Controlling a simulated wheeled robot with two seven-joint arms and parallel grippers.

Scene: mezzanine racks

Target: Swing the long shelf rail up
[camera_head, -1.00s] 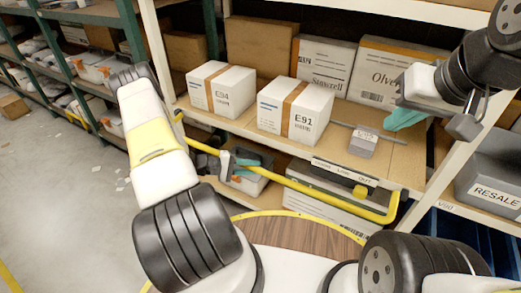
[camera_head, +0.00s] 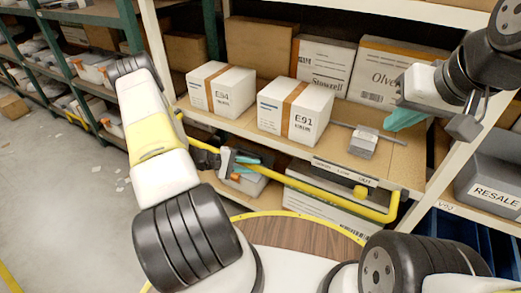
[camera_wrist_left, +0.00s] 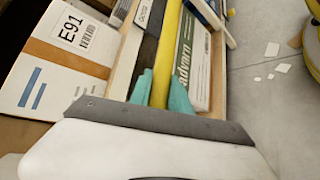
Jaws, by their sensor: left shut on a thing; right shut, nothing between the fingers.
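The long shelf rail is a yellow bar (camera_head: 330,194) along the front of the shelf, below its board edge, with a bent right end. My left gripper (camera_head: 246,162) is shut around the rail near its left part. In the left wrist view, the yellow rail (camera_wrist_left: 169,45) runs between the teal fingers of my left gripper (camera_wrist_left: 160,92). My forearm hides the rail's far left end. My right gripper (camera_head: 404,117) is shut and empty above the right side of the shelf, apart from the rail.
White boxes marked E94 (camera_head: 221,92) and E91 (camera_head: 295,110) stand on the shelf board. A small grey block (camera_head: 363,143) sits near the front edge. A white rack post (camera_head: 455,140) is at the right, beside a grey RESALE bin (camera_head: 492,193). Open floor is at left.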

